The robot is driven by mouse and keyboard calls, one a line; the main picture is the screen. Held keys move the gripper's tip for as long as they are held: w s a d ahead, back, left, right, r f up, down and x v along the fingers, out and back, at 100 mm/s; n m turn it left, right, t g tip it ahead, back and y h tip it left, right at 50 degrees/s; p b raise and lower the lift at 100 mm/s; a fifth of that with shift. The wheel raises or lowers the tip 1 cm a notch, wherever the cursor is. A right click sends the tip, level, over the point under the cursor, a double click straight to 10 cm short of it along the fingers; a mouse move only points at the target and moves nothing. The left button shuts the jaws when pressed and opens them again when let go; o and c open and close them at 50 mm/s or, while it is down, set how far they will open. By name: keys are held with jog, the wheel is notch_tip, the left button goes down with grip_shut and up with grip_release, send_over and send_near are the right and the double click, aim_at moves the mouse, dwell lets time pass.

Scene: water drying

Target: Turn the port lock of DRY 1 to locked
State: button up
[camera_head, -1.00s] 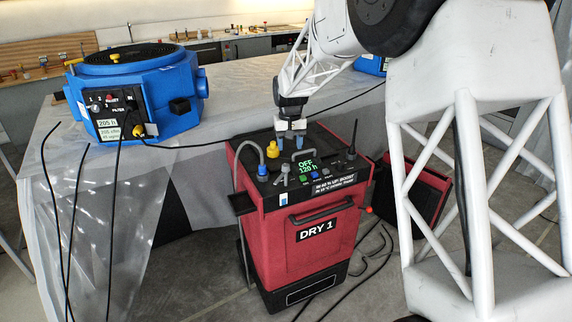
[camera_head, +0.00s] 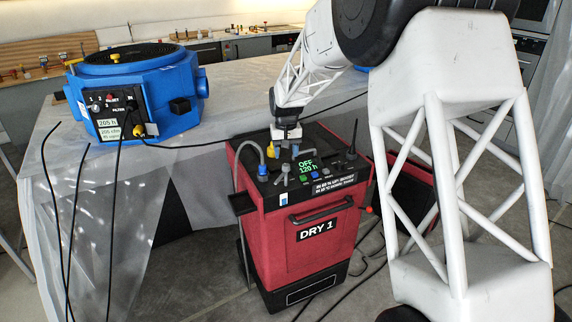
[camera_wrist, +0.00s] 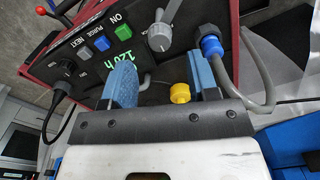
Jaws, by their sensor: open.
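The red dryer DRY 1 (camera_head: 318,245) stands upright on the floor. Its display (camera_head: 306,164) reads OFF, 120 h. A grey lever knob (camera_head: 283,172), which looks like the port lock, is on the top panel; it also shows in the wrist view (camera_wrist: 160,40), its handle pointing up and slightly right in the picture. My gripper (camera_head: 285,147) is above the back of the panel, open and empty. In the wrist view its two blue pads (camera_wrist: 160,70) are apart, short of the knob and not touching it.
A blue connector with a grey hose (camera_wrist: 211,46) sits right of the knob in the wrist view. A yellow plug (camera_wrist: 181,93) shows between the pads. Coloured buttons (camera_wrist: 101,43) are left of the knob. A black antenna (camera_head: 353,138) rises at the panel's right. A blue machine (camera_head: 165,97) stands on the covered table.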

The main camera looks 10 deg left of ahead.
aim_at(286, 165)
jog(key=shift+f, duration=2.55)
grip_shut()
